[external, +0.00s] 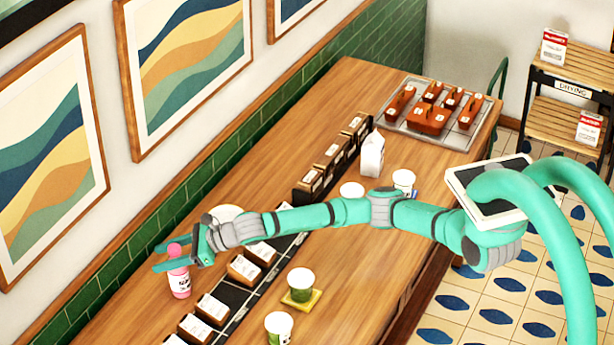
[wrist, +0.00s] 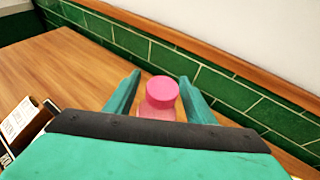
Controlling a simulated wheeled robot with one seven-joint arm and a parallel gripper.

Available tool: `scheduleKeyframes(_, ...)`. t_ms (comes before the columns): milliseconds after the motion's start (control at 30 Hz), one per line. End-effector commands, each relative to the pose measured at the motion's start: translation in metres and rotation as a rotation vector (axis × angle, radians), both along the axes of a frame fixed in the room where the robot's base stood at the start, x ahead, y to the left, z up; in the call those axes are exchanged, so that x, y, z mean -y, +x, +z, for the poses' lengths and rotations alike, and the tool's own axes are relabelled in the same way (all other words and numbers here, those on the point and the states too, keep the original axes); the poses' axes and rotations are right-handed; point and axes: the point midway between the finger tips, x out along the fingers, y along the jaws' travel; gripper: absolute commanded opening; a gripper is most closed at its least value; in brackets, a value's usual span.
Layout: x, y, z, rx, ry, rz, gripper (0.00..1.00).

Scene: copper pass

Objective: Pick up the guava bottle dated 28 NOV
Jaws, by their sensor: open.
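A pink bottle (external: 179,278) with a pink cap and a white label with dark print stands upright on the wooden counter, near the tiled wall. The date on its label is too small to read. My gripper (external: 163,257) is at the bottle's upper part, with its two teal fingers apart. In the wrist view the bottle's pink cap (wrist: 161,91) shows between the open fingers of my gripper (wrist: 162,88), with a gap on each side. The bottle's lower part is hidden there by my gripper's body.
A white carton (external: 372,155) and a metal tray (external: 396,127) of copper-coloured blocks are farther back. The green tiled wall (wrist: 236,93) lies close beyond the bottle.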

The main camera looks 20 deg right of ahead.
Motion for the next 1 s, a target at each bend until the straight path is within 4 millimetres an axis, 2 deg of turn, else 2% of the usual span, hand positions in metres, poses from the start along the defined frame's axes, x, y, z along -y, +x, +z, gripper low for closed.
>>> scheduleKeyframes(300, -0.006, 0.002, -0.003, -0.001, 0.000, 0.000, 0.49)
scheduleKeyframes(333, -0.006, 0.002, -0.003, -0.001, 0.000, 0.000, 0.47)
scheduleKeyframes(533, -0.006, 0.002, -0.003, -0.001, 0.000, 0.000, 0.00)
scheduleKeyframes(867, -0.006, 0.002, -0.001, 0.001, 0.002, 0.000, 0.00)
scheduleKeyframes(1000, -0.006, 0.002, 0.007, 0.002, 0.003, 0.000, 0.00)
